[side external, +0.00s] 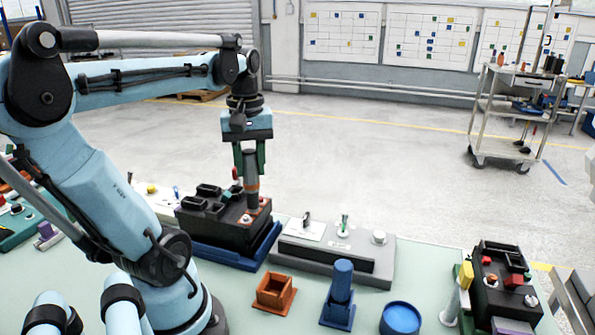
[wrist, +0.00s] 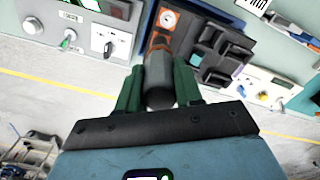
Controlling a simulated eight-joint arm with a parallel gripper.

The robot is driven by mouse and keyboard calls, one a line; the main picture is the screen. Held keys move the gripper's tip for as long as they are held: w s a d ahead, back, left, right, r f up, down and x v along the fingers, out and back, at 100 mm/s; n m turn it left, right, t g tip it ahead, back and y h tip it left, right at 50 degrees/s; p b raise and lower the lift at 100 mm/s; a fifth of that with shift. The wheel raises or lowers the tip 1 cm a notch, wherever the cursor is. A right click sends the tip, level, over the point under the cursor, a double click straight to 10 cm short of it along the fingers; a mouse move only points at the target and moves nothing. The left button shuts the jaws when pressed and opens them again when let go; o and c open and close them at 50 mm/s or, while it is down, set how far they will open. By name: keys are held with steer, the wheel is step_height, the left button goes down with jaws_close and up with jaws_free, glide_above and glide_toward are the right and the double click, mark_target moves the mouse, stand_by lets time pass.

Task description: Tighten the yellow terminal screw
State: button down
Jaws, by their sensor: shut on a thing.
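My gripper (side external: 250,172) points down with its green fingers shut on a grey cylindrical tool (side external: 251,163). The tool also shows between the fingers in the wrist view (wrist: 159,84). Its lower part is orange-brown and stands over the right part of the dark breaker unit (side external: 205,227); I cannot tell whether its tip touches. This unit has raised black blocks and a round white dial, which shows in the wrist view (wrist: 167,18). It sits in a blue tray (side external: 228,257). I cannot make out the yellow terminal screw; the tool and fingers cover part of the unit.
A grey test panel (side external: 336,250) with a switch and knobs stands right of the tray. An orange square holder (side external: 274,293), a blue cylinder on a base (side external: 341,290) and a blue round dish (side external: 400,318) stand in front. Another dark unit (side external: 502,285) is at the right.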

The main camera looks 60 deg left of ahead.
steer(key=shift+r, duration=0.1)
steer(key=shift+r, duration=2.95)
